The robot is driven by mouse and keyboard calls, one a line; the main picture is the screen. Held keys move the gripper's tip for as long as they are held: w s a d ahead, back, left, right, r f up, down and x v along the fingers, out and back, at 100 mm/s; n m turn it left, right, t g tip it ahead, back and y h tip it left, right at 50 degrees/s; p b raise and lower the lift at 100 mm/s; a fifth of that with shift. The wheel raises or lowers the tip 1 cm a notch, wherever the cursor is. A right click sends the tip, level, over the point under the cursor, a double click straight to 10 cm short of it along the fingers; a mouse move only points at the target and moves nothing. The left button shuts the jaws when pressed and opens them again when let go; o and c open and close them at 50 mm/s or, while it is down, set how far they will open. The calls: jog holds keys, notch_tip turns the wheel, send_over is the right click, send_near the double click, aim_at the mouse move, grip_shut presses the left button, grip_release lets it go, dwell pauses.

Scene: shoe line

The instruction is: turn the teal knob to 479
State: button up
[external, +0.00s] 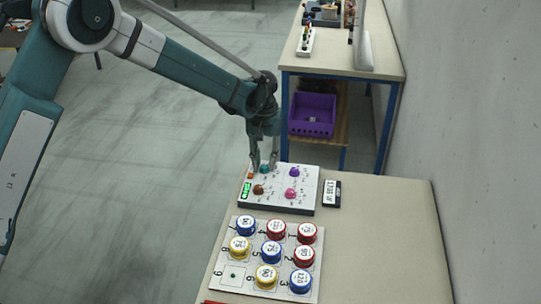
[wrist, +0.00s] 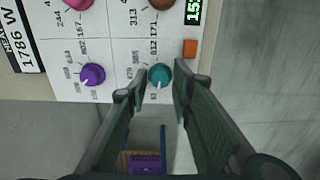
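The teal knob (wrist: 160,76) sits on a white control panel (external: 308,190), and it also shows in the external view (external: 264,169) under my gripper. Its pale pointer mark faces roughly down in the wrist view. My gripper (wrist: 160,88) is open, with one fingertip on each side of the knob. I cannot tell whether the fingers touch it. In the external view my gripper (external: 263,165) points down at the panel's far edge.
A purple knob (wrist: 92,74), a pink knob (external: 291,195) and a brown knob (external: 258,189) share the panel. An orange button (wrist: 190,48) and a green display (wrist: 193,11), partly cut off, are close by. A tray of round colored pieces (external: 232,272) lies nearer the camera.

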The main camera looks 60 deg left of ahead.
jog(key=c, duration=0.6)
jog(key=shift+m, duration=0.3)
jog(key=m+b, duration=0.3)
jog(key=m, duration=0.3)
jog(key=shift+f, duration=0.1)
jog(key=m+b, duration=0.1)
jog(key=m, duration=0.3)
jog(key=shift+m, duration=0.3)
jog(key=m+b, duration=0.1)
jog(key=m, duration=0.3)
jog(key=shift+m, duration=0.3)
